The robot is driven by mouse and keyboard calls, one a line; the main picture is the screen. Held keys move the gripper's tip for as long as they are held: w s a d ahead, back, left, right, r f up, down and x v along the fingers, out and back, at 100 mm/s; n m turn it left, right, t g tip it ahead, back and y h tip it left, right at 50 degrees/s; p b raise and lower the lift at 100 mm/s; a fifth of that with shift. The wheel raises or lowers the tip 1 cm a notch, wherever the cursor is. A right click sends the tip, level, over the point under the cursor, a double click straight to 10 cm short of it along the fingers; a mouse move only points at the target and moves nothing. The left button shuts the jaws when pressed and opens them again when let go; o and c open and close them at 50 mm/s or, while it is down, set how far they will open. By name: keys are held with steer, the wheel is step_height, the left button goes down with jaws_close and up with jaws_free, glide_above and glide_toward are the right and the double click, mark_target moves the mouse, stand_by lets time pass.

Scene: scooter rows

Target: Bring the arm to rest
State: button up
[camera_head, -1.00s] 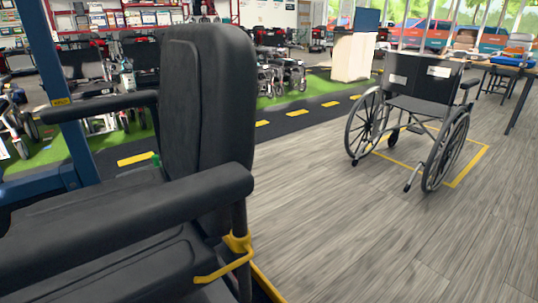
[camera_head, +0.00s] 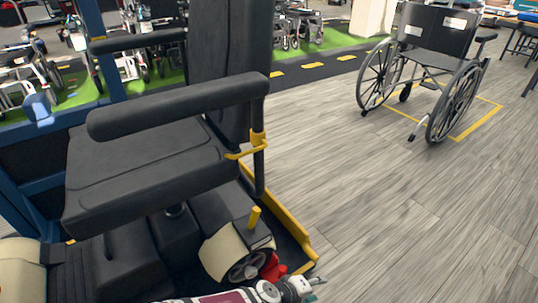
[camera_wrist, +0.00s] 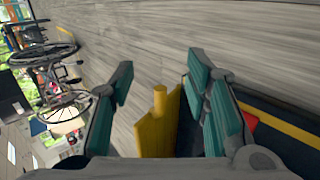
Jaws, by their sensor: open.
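My gripper (camera_wrist: 160,76) is open in the wrist view, its teal-padded fingers spread apart. A yellow post (camera_wrist: 159,102) shows between the fingers, beyond them; no finger is seen touching it. In the head view my gripper (camera_head: 312,284) is at the bottom edge, low beside the scooter, with its fingers small and partly cut off. The black-seated scooter (camera_head: 150,170) stands close on the left. An upright yellow peg (camera_head: 254,218) stands at its base, above a cream wheel cover.
A yellow-edged base rim (camera_head: 289,230) and a red part (camera_head: 273,268) are close to my gripper. A wheelchair (camera_head: 435,60) stands at upper right in a yellow floor outline. The grey wood floor (camera_head: 400,220) right of the scooter is clear.

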steer(key=s+a+r+m+g+y, duration=0.4)
steer(key=s+a+r+g, duration=0.3)
steer(key=r, duration=0.4)
step_height(320, 180, up, 14)
steer(key=a+f+m+g+y, duration=0.1)
steer(key=a+y, duration=0.1)
steer(key=y, duration=0.2)
steer(key=s+d+r+y+p, duration=0.1)
steer(key=s+d+r, duration=0.15)
steer(key=r, duration=0.55)
steer(key=s+d+r+y, duration=0.1)
steer(key=d+r, duration=0.3)
steer(key=r, duration=0.4)
steer(key=s+d+r+m+t+h, duration=0.2)
steer(key=s+d+r+t, duration=0.1)
steer(key=s+d+r, duration=0.7)
step_height(320, 180, up, 38)
steer(key=s+a+t+p, duration=0.1)
steer(key=t+p, duration=0.3)
steer(key=p, duration=3.4)
steer(key=shift+a+n, duration=0.2)
steer(key=shift+n, duration=0.1)
